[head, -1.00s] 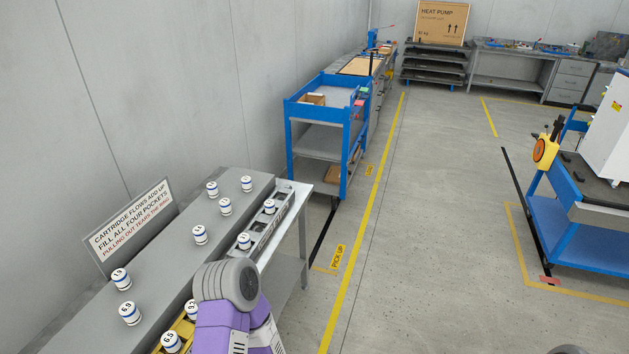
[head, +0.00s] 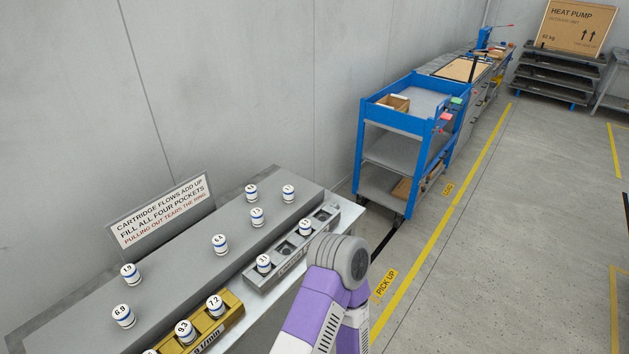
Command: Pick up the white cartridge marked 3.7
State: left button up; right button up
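Several white cartridges with blue bands and dark number marks stand on the grey bench. On its upper grey ledge are cartridges at the far end (head: 251,192), the far right (head: 289,193), the middle (head: 257,217) and nearer (head: 220,244). Two more at the left read 6.9 (head: 123,316) and about 1.9 (head: 131,273). The far marks are too small to read surely, so I cannot tell which is 3.7. A grey pocket block (head: 254,280) holds two cartridges (head: 264,264) (head: 305,228). Neither gripper shows; a purple arm link of mine rises at bottom centre.
A yellow pocket block (head: 232,319) holds cartridges marked 7.2 and 9.3. A sign (head: 160,212) stands behind the ledge against the wall. A blue cart (head: 392,119) stands beyond the bench. The floor right of the yellow line is clear.

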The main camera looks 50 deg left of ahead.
aim_at(288, 191)
jog(key=i, duration=2.85)
jog(key=u, duration=4.25)
